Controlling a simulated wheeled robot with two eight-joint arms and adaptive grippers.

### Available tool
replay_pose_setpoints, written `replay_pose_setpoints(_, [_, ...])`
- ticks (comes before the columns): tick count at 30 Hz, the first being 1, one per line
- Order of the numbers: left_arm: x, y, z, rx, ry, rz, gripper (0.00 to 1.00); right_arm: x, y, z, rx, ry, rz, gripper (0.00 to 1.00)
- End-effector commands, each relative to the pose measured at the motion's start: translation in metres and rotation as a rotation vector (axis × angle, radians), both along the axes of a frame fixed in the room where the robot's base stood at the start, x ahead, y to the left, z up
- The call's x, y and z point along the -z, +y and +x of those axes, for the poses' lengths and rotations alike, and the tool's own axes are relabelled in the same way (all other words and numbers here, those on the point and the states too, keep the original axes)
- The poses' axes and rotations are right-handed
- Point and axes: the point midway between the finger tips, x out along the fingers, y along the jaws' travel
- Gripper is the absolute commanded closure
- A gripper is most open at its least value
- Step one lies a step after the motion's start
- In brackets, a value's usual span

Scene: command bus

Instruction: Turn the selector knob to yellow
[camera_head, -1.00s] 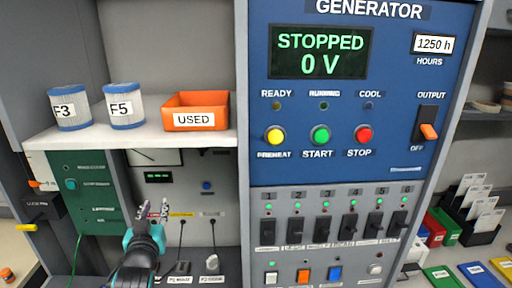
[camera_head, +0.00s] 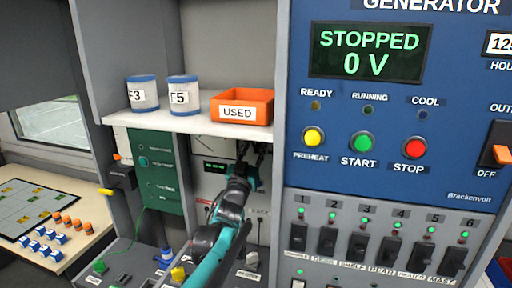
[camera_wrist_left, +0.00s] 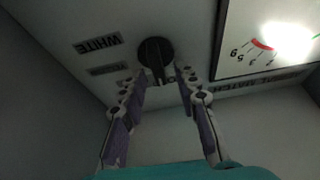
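A round black knob (camera_wrist_left: 155,51) sits on a grey panel in the left wrist view, beside an upside-down WHITE label (camera_wrist_left: 97,45). A smaller label (camera_wrist_left: 108,70) near it is too blurred to read. My left gripper (camera_wrist_left: 161,76) is open, its two fingertips at the knob's near edge, one on each side. I cannot tell whether they touch it. In the head view my left gripper (camera_head: 246,152) is up at the panel under the shelf and hides the knob. My right gripper is not in view.
A shelf (camera_head: 190,124) with an orange USED bin (camera_head: 243,107) and two filter cans (camera_head: 184,94) is just above my gripper. A gauge (camera_wrist_left: 268,40) is beside the knob. The blue generator panel (camera_head: 380,174) stands to the right. A side table (camera_head: 40,225) is at left.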

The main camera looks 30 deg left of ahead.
Motion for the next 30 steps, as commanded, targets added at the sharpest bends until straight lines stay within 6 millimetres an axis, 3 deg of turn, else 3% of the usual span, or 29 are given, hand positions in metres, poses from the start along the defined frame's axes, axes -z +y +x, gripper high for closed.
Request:
replay_pose_setpoints(8, [-0.0012, 0.0004, 0.0027, 0.0, 0.0, -0.001, 0.69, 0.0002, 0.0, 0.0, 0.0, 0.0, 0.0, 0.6])
replay_pose_setpoints(12, [-0.0011, 0.0004, 0.0027, 0.0, 0.001, -0.001, 1.0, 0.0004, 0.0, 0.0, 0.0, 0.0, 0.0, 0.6])
replay_pose_setpoints(30, [-0.0018, 0.0, 0.0032, -0.001, 0.023, 0.085, 1.0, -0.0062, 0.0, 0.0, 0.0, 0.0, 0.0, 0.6])
